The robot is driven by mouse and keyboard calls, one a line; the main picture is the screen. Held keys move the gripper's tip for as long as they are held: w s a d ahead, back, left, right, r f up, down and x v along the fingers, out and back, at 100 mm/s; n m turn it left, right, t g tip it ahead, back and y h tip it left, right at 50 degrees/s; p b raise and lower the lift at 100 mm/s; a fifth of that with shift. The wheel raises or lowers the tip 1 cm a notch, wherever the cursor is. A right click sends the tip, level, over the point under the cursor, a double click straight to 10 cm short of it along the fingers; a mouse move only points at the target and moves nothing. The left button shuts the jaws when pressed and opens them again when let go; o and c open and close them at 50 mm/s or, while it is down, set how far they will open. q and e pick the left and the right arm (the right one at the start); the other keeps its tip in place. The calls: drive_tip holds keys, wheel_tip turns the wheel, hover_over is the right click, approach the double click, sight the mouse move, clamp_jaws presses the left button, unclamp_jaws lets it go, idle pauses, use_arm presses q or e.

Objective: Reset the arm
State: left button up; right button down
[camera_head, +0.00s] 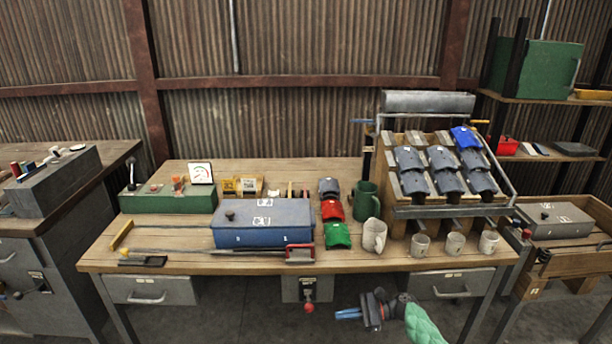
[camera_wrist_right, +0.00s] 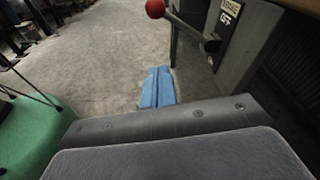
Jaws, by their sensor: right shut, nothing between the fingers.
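My right gripper (camera_head: 347,314) is low in front of the workbench (camera_head: 180,260), near the floor area below its front edge. Its blue fingers point left and are closed together with nothing between them. In the right wrist view the blue fingers (camera_wrist_right: 157,88) lie side by side over bare concrete floor. The green sleeve of my right arm enters from the bottom right of the head view. My left gripper is not in view.
A lever with a red knob (camera_head: 309,307) hangs under the bench, left of my right gripper; it also shows in the wrist view (camera_wrist_right: 155,8). A blue box (camera_head: 265,235), mugs and a rack of dark and blue pieces (camera_head: 409,97) stand on the bench. Drawers line its front.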

drive_tip(key=s+r+n+t+h, duration=0.2)
drive_tip(key=s+r+n+h, duration=0.4)
drive_tip(key=n, duration=0.4)
drive_tip(key=s+r+n+t+h, duration=0.3)
drive_tip(key=s+r+n+h, duration=0.2)
drive_tip(key=s+n+h, duration=0.4)
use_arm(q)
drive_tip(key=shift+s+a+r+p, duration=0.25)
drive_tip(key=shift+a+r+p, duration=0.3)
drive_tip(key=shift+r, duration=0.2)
use_arm(e)
drive_tip(key=s+f+g, duration=0.1)
drive_tip(key=s+f, duration=0.3)
drive_tip(key=s, duration=1.1)
drive_tip(key=s+f+g, duration=0.2)
drive_tip(key=s+f, duration=0.2)
drive_tip(key=s, duration=1)
drive_tip(key=shift+s+a+m+y, duration=0.25)
drive_tip(key=shift+s+m+y, duration=0.1)
drive_tip(key=shift+m+y, duration=0.05)
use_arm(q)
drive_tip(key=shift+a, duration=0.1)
